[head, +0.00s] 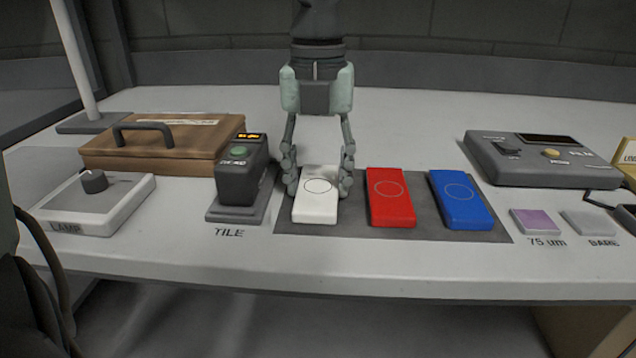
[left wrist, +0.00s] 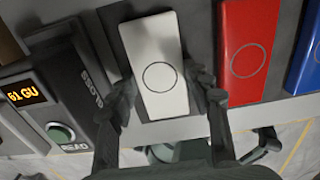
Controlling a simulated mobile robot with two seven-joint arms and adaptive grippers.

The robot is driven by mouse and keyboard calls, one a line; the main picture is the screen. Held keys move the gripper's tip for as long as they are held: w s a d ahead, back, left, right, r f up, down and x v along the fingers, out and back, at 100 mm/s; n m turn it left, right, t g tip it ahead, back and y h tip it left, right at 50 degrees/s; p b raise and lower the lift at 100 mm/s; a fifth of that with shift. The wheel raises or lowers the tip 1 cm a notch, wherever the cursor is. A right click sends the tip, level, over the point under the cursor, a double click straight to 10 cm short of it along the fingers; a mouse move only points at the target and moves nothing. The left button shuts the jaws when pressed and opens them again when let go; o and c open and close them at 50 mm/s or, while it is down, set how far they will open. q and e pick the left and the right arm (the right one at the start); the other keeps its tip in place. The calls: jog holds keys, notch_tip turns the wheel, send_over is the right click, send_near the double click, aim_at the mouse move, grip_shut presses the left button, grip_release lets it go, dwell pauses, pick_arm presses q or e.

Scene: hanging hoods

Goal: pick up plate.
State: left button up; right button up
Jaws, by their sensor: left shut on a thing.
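The white plate (head: 316,208), a flat block with a thin circle outlined on top, lies at the left end of a dark grey mat (head: 345,226). My left gripper (head: 318,182) reaches down over it, with one finger on each of its long sides, shut on it. The left wrist view shows the white plate (left wrist: 150,42) between the two fingers (left wrist: 162,95). The plate looks flat on the mat; I see no clear gap under it. A red plate (head: 390,198) and a blue plate (head: 461,200) lie to its right. My right gripper is not in view.
A dark gauge (head: 240,178) with an orange display stands close left of the white plate. Further left are a brown case (head: 160,148) and a lamp control box (head: 95,205). A grey device (head: 540,160) and small purple (head: 537,221) and grey tiles (head: 588,223) lie right.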

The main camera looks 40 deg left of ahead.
aim_at(318, 186)
pick_arm(q)
notch_tip(318, 186, up, 18)
jog(key=p, duration=0.1)
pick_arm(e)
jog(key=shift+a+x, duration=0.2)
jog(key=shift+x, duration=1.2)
